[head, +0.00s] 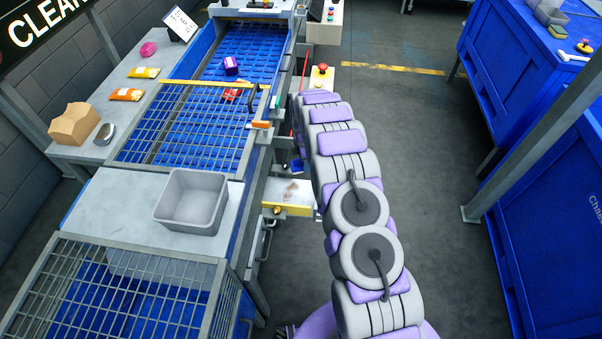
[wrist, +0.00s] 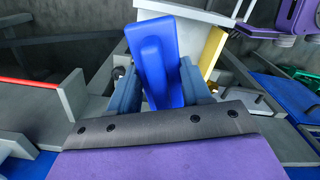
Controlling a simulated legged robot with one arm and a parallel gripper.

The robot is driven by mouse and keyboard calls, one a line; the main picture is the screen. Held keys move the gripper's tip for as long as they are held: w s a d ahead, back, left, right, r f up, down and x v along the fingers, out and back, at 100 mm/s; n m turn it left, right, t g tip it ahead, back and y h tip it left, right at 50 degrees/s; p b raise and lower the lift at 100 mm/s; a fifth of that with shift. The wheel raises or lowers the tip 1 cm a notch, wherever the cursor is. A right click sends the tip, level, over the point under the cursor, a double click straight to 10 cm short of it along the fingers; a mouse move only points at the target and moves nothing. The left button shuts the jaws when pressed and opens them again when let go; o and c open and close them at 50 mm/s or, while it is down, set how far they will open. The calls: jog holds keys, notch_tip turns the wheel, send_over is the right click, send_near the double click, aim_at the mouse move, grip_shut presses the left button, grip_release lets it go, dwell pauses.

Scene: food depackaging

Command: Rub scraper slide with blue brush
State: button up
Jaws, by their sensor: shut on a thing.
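My gripper (wrist: 160,84) is shut on the blue brush (wrist: 156,50), which stands up between its two grey-blue fingers in the wrist view. In the head view my arm reaches away, and a small blue piece, likely the brush (head: 297,166), shows beside the machine. The scraper slide appears to be the pale plate with a yellow front edge (head: 288,198); brownish dirt lies on it. In the wrist view a white plate (wrist: 190,8) with a yellow strip lies just beyond the brush. I cannot tell whether the brush touches it.
A blue conveyor (head: 250,55) with a mesh guard (head: 140,137) runs at left. A grey bin (head: 192,200) stands on the pale worktop. A red emergency button (head: 322,69) sits beside the arm. Blue cabinets (head: 560,190) stand right; the floor between is clear.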

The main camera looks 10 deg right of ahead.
jog(key=shift+w+a+f+n+b, duration=0.35)
jog(key=shift+f+n, duration=0.45)
jog(key=shift+f, duration=1.45)
jog(key=shift+w+a+f+n+b, duration=0.1)
jog(key=shift+f+n+b, duration=0.55)
jog(key=shift+f, duration=1.55)
jog(key=shift+w+a+f+n+b, duration=0.2)
jog(key=shift+f+n, duration=0.75)
jog(key=shift+f, duration=1.3)
jog(key=shift+f, duration=0.9)
jog(key=shift+a, duration=0.15)
